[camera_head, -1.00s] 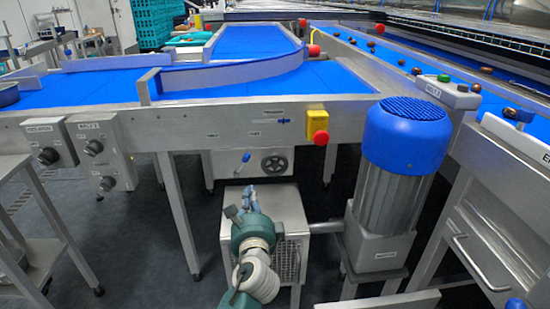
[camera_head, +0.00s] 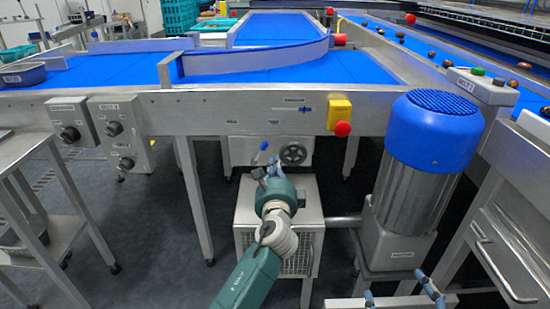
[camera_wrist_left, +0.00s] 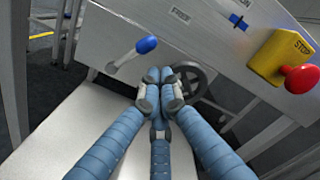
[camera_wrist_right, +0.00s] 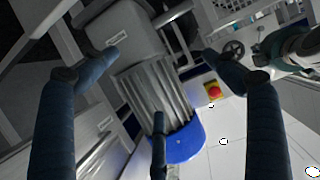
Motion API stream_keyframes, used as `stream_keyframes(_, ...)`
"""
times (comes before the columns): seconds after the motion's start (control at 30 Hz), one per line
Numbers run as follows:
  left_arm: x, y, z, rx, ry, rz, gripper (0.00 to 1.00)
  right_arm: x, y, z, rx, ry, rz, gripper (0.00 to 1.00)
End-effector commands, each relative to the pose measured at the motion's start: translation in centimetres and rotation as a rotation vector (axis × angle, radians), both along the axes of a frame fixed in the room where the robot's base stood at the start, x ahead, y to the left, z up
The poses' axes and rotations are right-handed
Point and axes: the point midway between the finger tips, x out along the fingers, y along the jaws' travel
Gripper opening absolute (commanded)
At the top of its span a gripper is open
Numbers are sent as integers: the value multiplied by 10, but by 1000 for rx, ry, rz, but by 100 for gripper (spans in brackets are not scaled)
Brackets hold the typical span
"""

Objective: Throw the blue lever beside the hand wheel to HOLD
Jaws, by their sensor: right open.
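The blue-knobbed lever (camera_head: 264,145) is on a grey box under the conveyor, left of the hand wheel (camera_head: 293,153). In the left wrist view the lever's knob (camera_wrist_left: 146,45) points up and right, its metal stem running down-left to a slotted plate. The hand wheel (camera_wrist_left: 190,82) is partly hidden behind my fingers. My left gripper (camera_head: 270,170) is in front of the box, just below the lever and apart from it. Its fingers (camera_wrist_left: 159,78) are together and empty. My right gripper (camera_head: 400,290) is open and empty at the bottom edge; its fingers (camera_wrist_right: 160,60) spread in its wrist view.
A yellow box with a red stop button (camera_head: 341,128) is on the conveyor frame right of the wheel. A blue-capped motor (camera_head: 433,130) stands at right. A metal cabinet (camera_head: 310,208) is below my left gripper. Knob boxes (camera_head: 118,130) are at left.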

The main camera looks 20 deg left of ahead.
Motion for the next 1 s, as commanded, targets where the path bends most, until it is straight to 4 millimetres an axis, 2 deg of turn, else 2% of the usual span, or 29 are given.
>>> stream_keyframes(0.2,27,8,-1,0,-1,0,0,14,9,39,44,-182,12,87)
stream_keyframes(0.4,40,12,0,0,0,0,0,18,13,65,72,-288,19,87)
stream_keyframes(0.6,44,13,0,0,0,0,0,19,15,74,81,-323,21,87)
stream_keyframes(1.0,44,14,1,-8,-2,0,0,19,14,73,78,-315,20,87)
